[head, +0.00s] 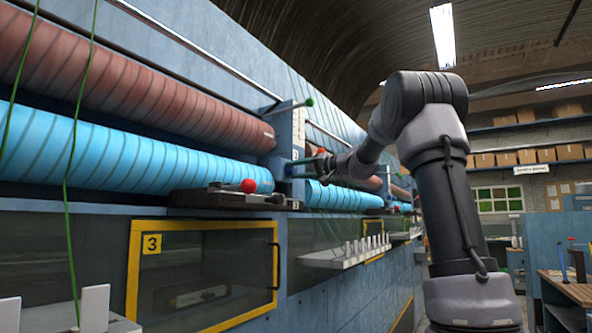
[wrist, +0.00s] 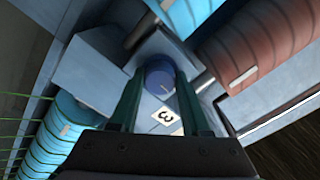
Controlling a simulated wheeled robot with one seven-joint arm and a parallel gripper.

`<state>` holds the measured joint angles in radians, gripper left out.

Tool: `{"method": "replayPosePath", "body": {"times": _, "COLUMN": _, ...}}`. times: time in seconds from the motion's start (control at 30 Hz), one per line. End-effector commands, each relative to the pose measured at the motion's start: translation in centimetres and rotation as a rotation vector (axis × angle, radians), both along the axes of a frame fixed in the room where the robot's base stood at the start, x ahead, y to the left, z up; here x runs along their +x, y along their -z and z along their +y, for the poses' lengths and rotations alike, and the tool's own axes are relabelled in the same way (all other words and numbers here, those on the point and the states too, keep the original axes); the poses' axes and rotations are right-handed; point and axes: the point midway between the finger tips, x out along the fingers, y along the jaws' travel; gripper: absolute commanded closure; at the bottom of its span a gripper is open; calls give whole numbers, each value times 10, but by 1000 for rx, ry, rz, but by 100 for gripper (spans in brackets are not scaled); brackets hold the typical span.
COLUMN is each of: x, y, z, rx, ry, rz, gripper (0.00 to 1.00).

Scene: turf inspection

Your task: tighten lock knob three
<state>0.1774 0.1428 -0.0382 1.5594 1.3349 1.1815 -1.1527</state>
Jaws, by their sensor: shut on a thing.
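Lock knob three (wrist: 159,74) is a round dark blue knob with a small pale mark on its face. It sits on a blue-grey block, and a white label with the number 3 (wrist: 167,115) is beside it in the wrist view. My gripper (wrist: 158,85) has its two dark green fingers on either side of the knob, shut on it. In the head view my gripper (head: 301,164) reaches left to the blue upright between the rollers. The knob is hard to make out there.
Brown-red rollers (head: 150,75) and light blue rollers (head: 120,150) run along the machine beside the upright. A red ball handle (head: 249,186) stands on a dark bar below. A yellow-framed window (head: 205,270) marked 3 and a peg shelf (head: 345,256) are lower down.

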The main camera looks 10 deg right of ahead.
Motion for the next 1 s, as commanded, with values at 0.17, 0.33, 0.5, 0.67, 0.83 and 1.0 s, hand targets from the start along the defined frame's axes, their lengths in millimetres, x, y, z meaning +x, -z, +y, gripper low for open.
{"method": "replayPosePath", "body": {"times": 0.17, "x": -1, "y": -6, "z": -2, "rx": -49, "ry": 4, "rz": -63, "gripper": 100}}
{"method": "replayPosePath", "body": {"times": 0.33, "x": -1, "y": -6, "z": -2, "rx": -77, "ry": 4, "rz": -90, "gripper": 100}}
{"method": "replayPosePath", "body": {"times": 0.5, "x": -1, "y": -6, "z": -2, "rx": -86, "ry": 4, "rz": -99, "gripper": 100}}
{"method": "replayPosePath", "body": {"times": 0.67, "x": -1, "y": -6, "z": -2, "rx": -86, "ry": 4, "rz": -99, "gripper": 100}}
{"method": "replayPosePath", "body": {"times": 0.83, "x": -1, "y": -6, "z": -1, "rx": -86, "ry": 3, "rz": -99, "gripper": 49}}
{"method": "replayPosePath", "body": {"times": 1.0, "x": -1, "y": -4, "z": -1, "rx": -87, "ry": 2, "rz": -95, "gripper": 23}}
